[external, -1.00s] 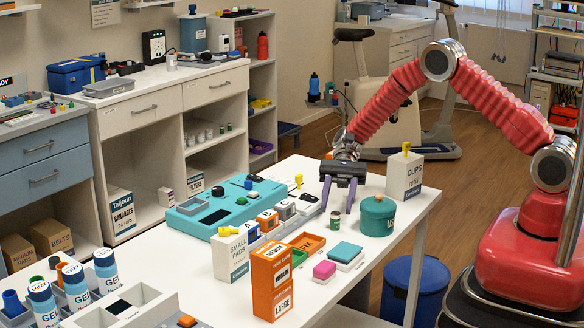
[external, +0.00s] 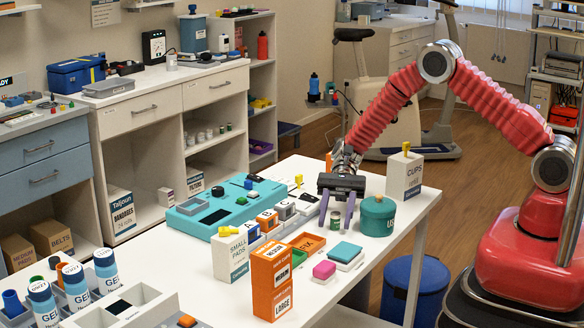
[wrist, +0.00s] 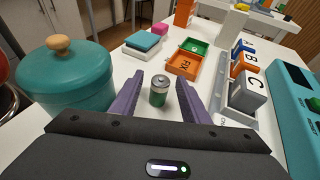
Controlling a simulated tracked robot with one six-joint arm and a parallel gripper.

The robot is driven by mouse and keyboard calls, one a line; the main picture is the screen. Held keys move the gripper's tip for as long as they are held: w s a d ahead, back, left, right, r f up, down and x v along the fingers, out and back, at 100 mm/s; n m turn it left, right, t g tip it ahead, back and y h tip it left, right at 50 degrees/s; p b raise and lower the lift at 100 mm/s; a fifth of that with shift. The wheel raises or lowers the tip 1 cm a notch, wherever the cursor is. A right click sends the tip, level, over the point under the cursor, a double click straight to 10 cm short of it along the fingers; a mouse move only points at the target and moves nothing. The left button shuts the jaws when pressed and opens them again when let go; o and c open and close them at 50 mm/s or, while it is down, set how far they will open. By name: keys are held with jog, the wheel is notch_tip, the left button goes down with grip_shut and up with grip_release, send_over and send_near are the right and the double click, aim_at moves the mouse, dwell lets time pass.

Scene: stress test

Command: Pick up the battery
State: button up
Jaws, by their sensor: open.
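The battery (external: 336,219) is a small upright cylinder, green below with a silver upper part, standing on the white table. In the wrist view the battery (wrist: 159,91) stands between the two purple fingers, with a gap on each side. My gripper (external: 337,211) is open around or just behind it, its fingers pointing down near the tabletop. In the wrist view my gripper (wrist: 155,97) shows both fingers apart and empty. I cannot tell whether the fingertips touch the table.
A teal lidded pot (external: 377,215) stands close right of my gripper. Orange and green trays (external: 306,242) lie in front, beside a rack of lettered blocks (wrist: 249,92). A white CLIPS box (external: 404,176) stands behind. A teal pad on a white block (external: 345,253) lies nearer.

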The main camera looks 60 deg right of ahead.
aim_at(335, 213)
jog(key=shift+c, duration=0.5)
grip_shut()
notch_tip(335, 213, up, 10)
dwell(0.6)
dwell(0.5)
